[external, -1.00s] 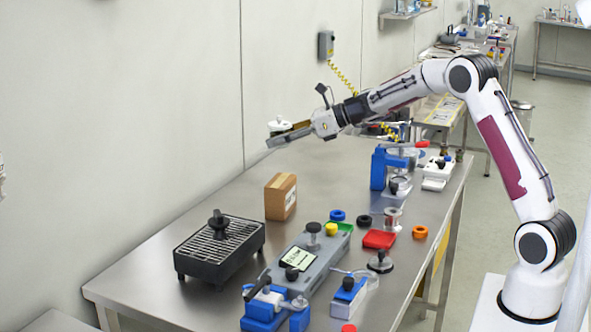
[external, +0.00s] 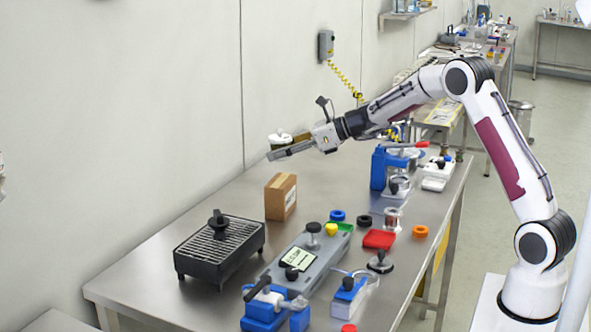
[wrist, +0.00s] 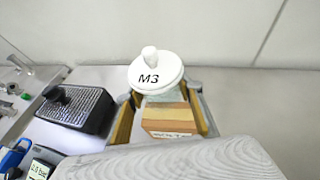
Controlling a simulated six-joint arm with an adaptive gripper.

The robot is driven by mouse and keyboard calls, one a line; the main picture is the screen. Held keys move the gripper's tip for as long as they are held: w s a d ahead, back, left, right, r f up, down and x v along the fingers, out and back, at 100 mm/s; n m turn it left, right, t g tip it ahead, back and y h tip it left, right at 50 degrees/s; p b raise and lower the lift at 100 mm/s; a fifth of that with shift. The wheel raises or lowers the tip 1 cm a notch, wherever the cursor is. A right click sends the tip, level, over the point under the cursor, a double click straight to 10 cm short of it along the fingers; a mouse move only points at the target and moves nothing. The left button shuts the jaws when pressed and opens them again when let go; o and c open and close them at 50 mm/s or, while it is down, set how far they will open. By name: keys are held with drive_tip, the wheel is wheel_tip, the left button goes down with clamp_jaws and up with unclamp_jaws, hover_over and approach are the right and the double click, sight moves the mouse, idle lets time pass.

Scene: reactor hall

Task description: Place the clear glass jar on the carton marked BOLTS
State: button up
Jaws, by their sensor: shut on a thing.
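The clear glass jar has a white knobbed lid marked M3. In the wrist view the jar (wrist: 158,97) sits between the fingers, its glass mostly hidden by the lid. My gripper (wrist: 166,93) is shut on it; in the external view my gripper (external: 282,148) is above and slightly behind the carton, and the jar's white lid (external: 281,138) shows just over the near finger. The brown carton (external: 281,197) stands on the steel table, apart from the jar. In the wrist view the carton (wrist: 166,117) is seen below the jar, its label only partly readable.
A black grill-topped box (external: 220,250) stands left of the carton. A grey device with a display (external: 306,264) is in front. A blue press (external: 388,168), a red tray (external: 379,239) and several small rings are to the right. Table around the carton's left is clear.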

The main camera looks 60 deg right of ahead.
sight(281, 180)
drive_tip(key=shift+f, duration=1.2)
drive_tip(key=shift+f, duration=1.9)
drive_tip(key=shift+f, duration=0.1)
drive_tip(key=o, duration=1.2)
drive_tip(key=shift+f, duration=0.1)
drive_tip(key=shift+o, duration=0.2)
